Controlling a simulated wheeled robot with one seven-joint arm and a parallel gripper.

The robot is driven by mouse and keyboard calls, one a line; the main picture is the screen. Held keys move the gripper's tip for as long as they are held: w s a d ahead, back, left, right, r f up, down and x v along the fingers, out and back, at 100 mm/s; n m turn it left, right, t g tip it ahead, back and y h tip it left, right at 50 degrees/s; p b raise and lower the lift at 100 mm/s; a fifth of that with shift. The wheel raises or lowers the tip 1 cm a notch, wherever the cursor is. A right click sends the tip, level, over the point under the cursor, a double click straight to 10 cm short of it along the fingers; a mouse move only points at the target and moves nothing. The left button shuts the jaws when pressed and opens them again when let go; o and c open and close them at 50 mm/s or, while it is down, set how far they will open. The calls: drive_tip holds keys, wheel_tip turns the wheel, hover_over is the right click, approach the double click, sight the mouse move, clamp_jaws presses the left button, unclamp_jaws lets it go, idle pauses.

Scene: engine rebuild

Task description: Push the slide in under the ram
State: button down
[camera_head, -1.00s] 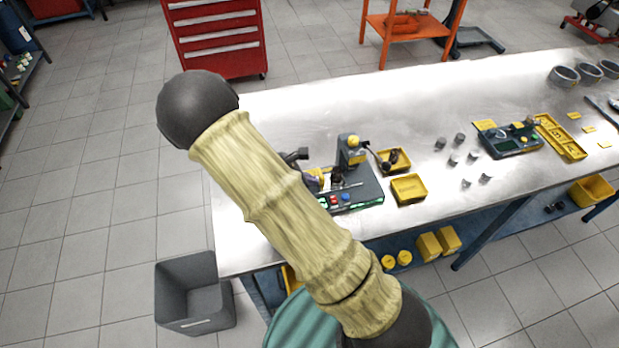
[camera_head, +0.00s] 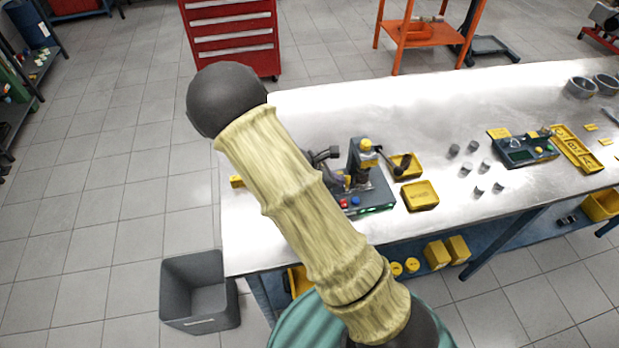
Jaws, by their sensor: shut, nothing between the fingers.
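The small bench press stands near the left end of the metal bench, with a dark upright column and a yellow-capped ram head (camera_head: 366,146). A dark lever with a round knob reaches out to its right. Its dark base (camera_head: 376,196) carries a red and a blue button and a green-lit front edge. My gripper (camera_head: 338,181) is mostly hidden behind my pale yellow sleeved arm; a dark part of it shows just left of the press column, low by the base. It looks shut and empty. The slide is not clearly visible; I cannot tell whether it is under the ram.
A yellow tray (camera_head: 407,166) and a yellow box (camera_head: 420,196) sit just right of the press. Several grey cylinders (camera_head: 466,170) stand farther right, before a dark device (camera_head: 523,147). A grey bin (camera_head: 200,292) stands on the floor at front left. The bench's back strip is clear.

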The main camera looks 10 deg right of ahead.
drive_tip(key=a, duration=0.3)
drive_tip(key=a+p, duration=0.1)
drive_tip(key=shift+s+a+r, duration=0.15)
drive_tip(key=shift+a+r, duration=0.1)
drive_tip(key=shift+a, duration=0.15)
drive_tip(key=b+v, duration=0.1)
drive_tip(key=v, duration=0.8)
drive_tip(key=shift+s, duration=0.2)
drive_tip(key=shift+r, duration=0.1)
drive_tip(key=shift+d, duration=0.1)
drive_tip(key=s+d+r+m+y, duration=0.3)
drive_tip(key=s+m, duration=0.3)
drive_tip(key=m, duration=0.4)
drive_tip(key=s+d+r+m+t+y, duration=0.1)
drive_tip(key=s+d+r+m+y, duration=0.2)
drive_tip(key=m, duration=0.6)
drive_tip(key=s+y, duration=0.2)
drive_tip(key=s, duration=0.1)
drive_tip(key=shift+s+r+m+y, duration=0.2)
drive_tip(key=shift+r+m+y, duration=0.15)
drive_tip(key=shift+m+y, duration=0.05)
